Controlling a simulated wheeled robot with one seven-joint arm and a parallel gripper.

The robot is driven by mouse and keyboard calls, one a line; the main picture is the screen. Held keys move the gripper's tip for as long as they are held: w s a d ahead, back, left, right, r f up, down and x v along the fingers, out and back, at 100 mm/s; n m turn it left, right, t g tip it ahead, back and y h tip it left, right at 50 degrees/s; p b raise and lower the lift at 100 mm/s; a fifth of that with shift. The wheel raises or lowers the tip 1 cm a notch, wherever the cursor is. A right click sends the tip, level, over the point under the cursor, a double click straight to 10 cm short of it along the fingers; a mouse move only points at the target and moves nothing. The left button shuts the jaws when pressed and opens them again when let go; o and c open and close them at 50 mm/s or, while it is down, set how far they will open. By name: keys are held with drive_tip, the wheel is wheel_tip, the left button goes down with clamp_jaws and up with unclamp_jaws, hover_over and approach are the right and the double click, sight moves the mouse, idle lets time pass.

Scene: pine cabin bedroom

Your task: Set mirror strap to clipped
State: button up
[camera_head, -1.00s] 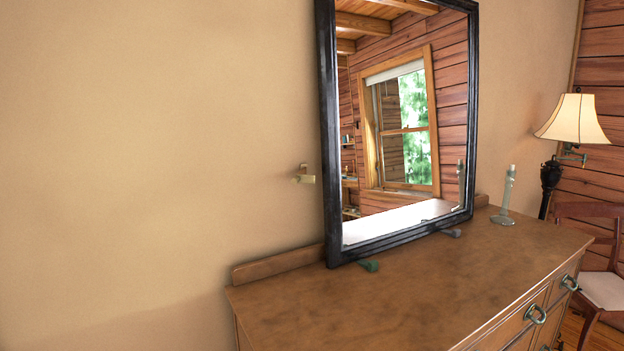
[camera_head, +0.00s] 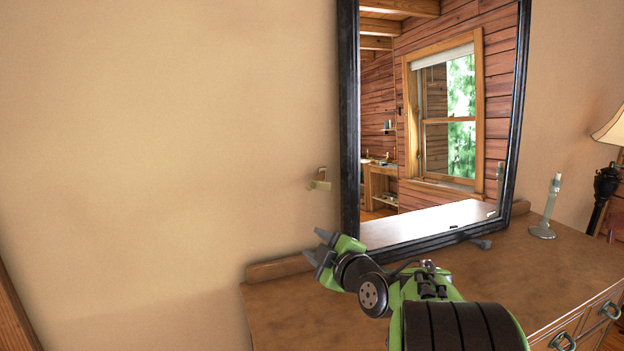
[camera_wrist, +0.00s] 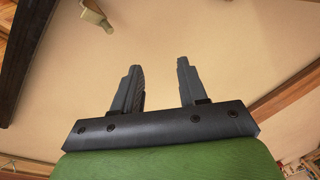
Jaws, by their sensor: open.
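The mirror (camera_head: 435,130) has a black frame and stands on the dresser, leaning against the wall. A small brass-and-cream fitting (camera_head: 320,180), which looks like the strap or its clip, is on the wall just left of the frame. It also shows at the top of the wrist view (camera_wrist: 97,16). I cannot tell from it whether the strap is clipped. My gripper (camera_head: 317,247) is open and empty, below the fitting and in front of the wall. In the wrist view its two fingers (camera_wrist: 160,80) stand apart with bare wall between them.
The dresser top (camera_head: 500,265) is mostly clear. A pale candlestick (camera_head: 545,208) stands at its right, with a lamp (camera_head: 606,160) beyond. The wall at left is bare.

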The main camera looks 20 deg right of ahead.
sight(310, 184)
drive_tip(key=w+d+r+n+t+h+p, duration=0.2)
drive_tip(key=w+d+r+n+t, duration=0.15)
drive_tip(key=w+d, duration=0.2)
drive_tip(key=w+p, duration=0.2)
drive_tip(key=w, duration=0.3)
drive_tip(key=w+r+p, duration=0.1)
drive_tip(key=w+p, duration=0.1)
drive_tip(key=w, duration=0.3)
drive_tip(key=w+p, duration=0.2)
drive_tip(key=w, duration=0.2)
drive_tip(key=shift+w+d+r+p, duration=0.15)
drive_tip(key=shift+w+d+p, duration=0.15)
drive_tip(key=shift+w+p, duration=0.1)
clamp_jaws()
